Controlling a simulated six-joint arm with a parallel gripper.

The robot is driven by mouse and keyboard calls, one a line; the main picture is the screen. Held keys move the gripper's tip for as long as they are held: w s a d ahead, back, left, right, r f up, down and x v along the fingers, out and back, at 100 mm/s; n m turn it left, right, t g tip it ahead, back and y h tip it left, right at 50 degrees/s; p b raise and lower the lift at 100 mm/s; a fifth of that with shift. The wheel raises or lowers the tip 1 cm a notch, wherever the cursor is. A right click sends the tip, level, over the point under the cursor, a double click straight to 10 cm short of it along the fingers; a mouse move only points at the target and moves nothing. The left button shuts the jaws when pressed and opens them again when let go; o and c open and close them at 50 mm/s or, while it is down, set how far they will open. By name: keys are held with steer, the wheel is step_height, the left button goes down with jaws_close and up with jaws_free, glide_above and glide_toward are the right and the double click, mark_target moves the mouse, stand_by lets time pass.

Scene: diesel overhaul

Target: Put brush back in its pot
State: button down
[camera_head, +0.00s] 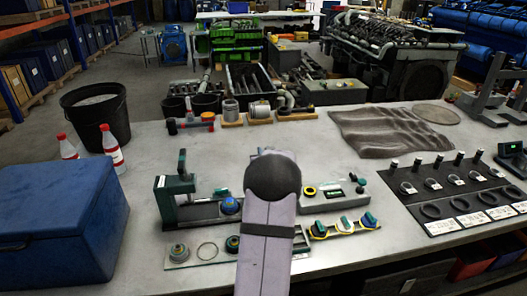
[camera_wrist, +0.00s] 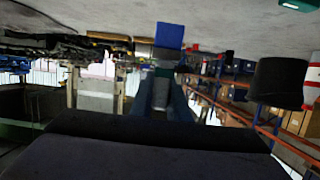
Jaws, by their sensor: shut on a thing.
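My gripper (camera_wrist: 160,98) shows in the wrist view, its two dark bluish fingers closed on a narrow grey thing (camera_wrist: 161,88). I cannot tell for certain that this is the brush; its far end is not clear. In the head view my arm hides the gripper and what it holds. No brush can be made out lying on the table there.
A blue box (camera_head: 62,225) fills the near left. A black bucket (camera_head: 97,118) and red-capped bottles (camera_head: 112,150) stand behind it. Green fixtures (camera_head: 177,190) and small parts surround my arm. A wrinkled cloth (camera_head: 385,130) lies back right, and a black part rack (camera_head: 450,190) stands right.

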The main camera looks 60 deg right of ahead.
step_height(320, 180, down, 6)
steer(key=b, duration=0.5)
steer(key=shift+f, duration=0.3)
stand_by(1.1)
steer(key=shift+f+b, duration=0.35)
steer(key=shift+f+b, duration=1.3)
steer(key=shift+f, duration=0.4)
steer(key=c, duration=1.4)
jaws_free()
steer(key=shift+r+p, duration=3)
steer(key=shift+r, duration=0.5)
